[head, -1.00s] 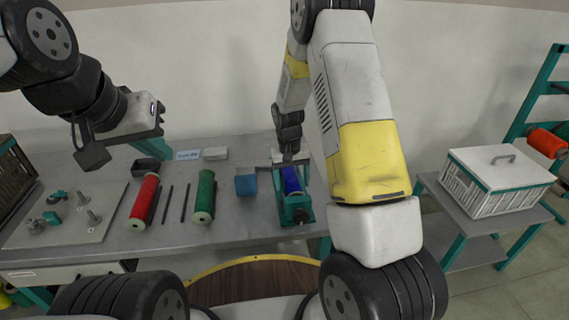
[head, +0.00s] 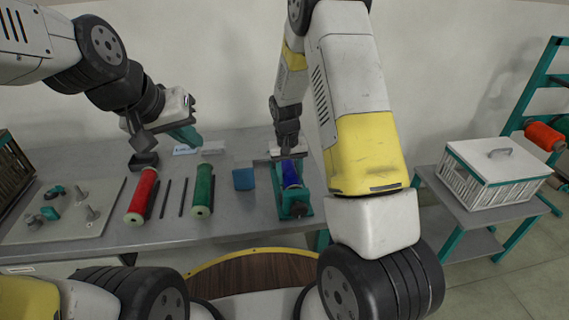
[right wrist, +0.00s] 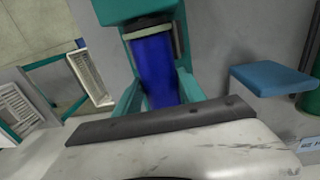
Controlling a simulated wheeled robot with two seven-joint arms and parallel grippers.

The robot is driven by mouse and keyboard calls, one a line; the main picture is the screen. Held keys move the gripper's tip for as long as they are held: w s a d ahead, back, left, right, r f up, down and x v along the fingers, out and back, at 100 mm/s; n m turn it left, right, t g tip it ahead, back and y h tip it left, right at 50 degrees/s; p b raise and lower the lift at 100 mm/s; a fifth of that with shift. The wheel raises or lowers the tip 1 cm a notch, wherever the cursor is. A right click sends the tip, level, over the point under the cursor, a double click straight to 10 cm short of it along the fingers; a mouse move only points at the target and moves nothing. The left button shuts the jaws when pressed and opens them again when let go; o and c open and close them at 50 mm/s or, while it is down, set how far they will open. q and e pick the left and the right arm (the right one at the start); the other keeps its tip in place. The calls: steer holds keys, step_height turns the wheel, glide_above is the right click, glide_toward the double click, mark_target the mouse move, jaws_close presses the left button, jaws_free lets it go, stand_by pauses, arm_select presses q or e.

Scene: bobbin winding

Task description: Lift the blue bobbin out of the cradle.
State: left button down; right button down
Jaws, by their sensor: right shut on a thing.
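The blue bobbin (head: 291,175) lies in the teal cradle (head: 297,208) on the workbench. Its far end is hidden under my right gripper (head: 288,160). In the right wrist view the blue bobbin (right wrist: 156,72) lies between the teal fingers of my right gripper (right wrist: 158,98), which is shut on it. The teal cradle end (right wrist: 135,10) is at the top of that view. I see no clear gap between bobbin and cradle. My left gripper (head: 187,137) hangs over the back left of the bench, away from the bobbin; its finger opening is not clear.
A blue block (head: 244,180) sits left of the cradle. Green (head: 202,187) and red (head: 143,192) bobbins lie further left, with dark rods between them. A plate with pegs (head: 60,215) is at far left. A white lidded basket (head: 492,175) stands on a side table at right.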

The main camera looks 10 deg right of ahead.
arm_select(q)
steer(key=d+r+x, duration=0.1)
steer(key=d+x, duration=0.2)
steer(key=x, duration=1.4)
steer(key=f+y, duration=0.1)
steer(key=f, duration=0.3)
steer(key=w+f+t+y, duration=0.1)
steer(key=f, duration=0.4)
steer(key=f+y, duration=0.1)
steer(key=f, duration=0.3)
steer(key=shift+w+d+f+n+t, duration=0.25)
steer(key=shift+d+f+n+t, duration=0.05)
steer(key=shift+d, duration=0.05)
steer(key=shift+w, duration=3.45)
